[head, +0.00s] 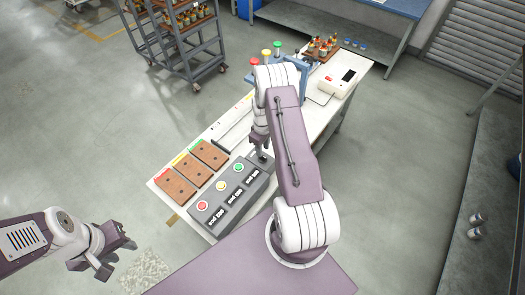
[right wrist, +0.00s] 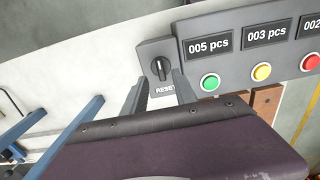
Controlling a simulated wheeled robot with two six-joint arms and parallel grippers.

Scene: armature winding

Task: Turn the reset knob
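The reset knob (right wrist: 160,68) is a black round dial on a small grey box marked RESET, at the end of the grey counter panel (right wrist: 225,22). My right gripper (right wrist: 160,77) is open, with one fingertip on each side of the knob's lower part. I cannot tell whether the fingers touch it. In the head view my right gripper (head: 259,146) points down at the panel's far end and hides most of the knob. My left gripper (head: 116,258) is open and empty, off the table's near left side.
The panel has green (head: 238,167), yellow (head: 221,185) and red (head: 202,205) buttons with count displays. Brown boards (head: 192,172) lie beside it on the white table (head: 222,126). A blue stand, a white device (head: 338,83) and a parts tray are at the back. A cart (head: 180,45) stands behind.

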